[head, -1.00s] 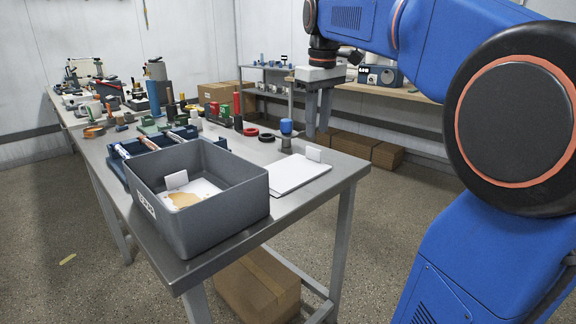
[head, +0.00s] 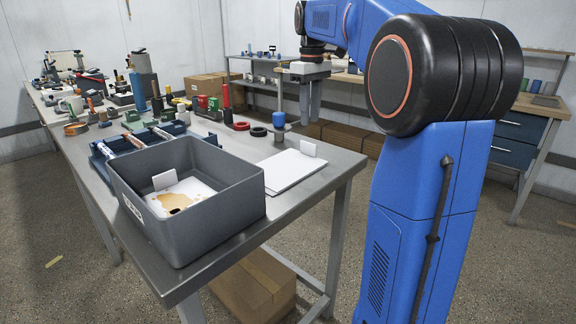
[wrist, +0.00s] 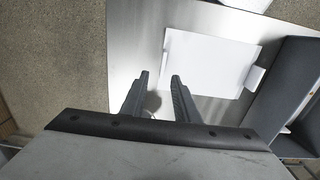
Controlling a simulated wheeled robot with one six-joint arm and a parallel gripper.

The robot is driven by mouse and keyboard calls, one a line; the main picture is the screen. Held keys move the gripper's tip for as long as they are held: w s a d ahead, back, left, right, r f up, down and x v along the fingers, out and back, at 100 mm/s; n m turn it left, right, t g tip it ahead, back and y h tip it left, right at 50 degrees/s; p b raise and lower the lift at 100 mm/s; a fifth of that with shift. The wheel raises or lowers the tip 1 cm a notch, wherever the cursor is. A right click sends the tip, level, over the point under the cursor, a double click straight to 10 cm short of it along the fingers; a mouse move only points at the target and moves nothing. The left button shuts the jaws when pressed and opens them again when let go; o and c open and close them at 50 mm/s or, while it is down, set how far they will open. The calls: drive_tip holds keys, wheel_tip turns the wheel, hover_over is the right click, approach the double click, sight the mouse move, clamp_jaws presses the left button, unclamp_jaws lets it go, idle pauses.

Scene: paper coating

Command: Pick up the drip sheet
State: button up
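Two white sheets with small upright white tabs show, and I cannot tell for sure which is the drip sheet. One sheet (head: 183,194), with a tan stain, lies inside the grey bin (head: 237,201). The other, a clean white sheet or stack (head: 285,174), lies flat on the metal table right of the bin; its tab (head: 308,149) stands at its far right edge. The clean sheet also shows in the wrist view (wrist: 210,65), beyond my fingertips.
The bin's high walls stand close to the clean sheet. A blue-topped post (head: 279,121) and black and red rings (head: 258,131) stand behind it. A blue rack (head: 140,138) sits behind the bin, with many bottles and tools farther left. The table's right corner is bare.

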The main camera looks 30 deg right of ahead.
hover_over(308, 144)
drive_tip(key=f, duration=0.4)
drive_tip(key=shift+w+d+f, duration=0.2)
drive_tip(key=shift+w+d, duration=0.15)
drive_tip(key=f, duration=0.4)
drive_tip(key=shift+s+a+f, duration=0.1)
drive_tip(key=shift+s+a, duration=0.15)
drive_tip(key=shift+f, duration=0.65)
drive_tip(key=shift+c, duration=0.3)
clamp_jaws()
